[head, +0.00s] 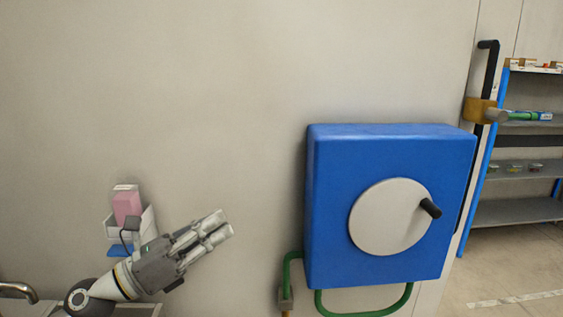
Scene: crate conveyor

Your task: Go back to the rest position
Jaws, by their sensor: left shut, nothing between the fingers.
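My left gripper (222,224) is raised at the lower left of the head view, in front of the pale wall. Its fingers are together, with nothing held between them, and point up to the right. It is apart from the blue box on the wall. My right gripper is not in the picture.
A blue wall box (330,200) with a round pale disc (385,220) and black crank handle (430,208) is right of centre. A green hose (365,312) runs below it. A white holder (148,225) with a pink pack (127,207) is behind my left arm. Shelves (515,212) stand far right.

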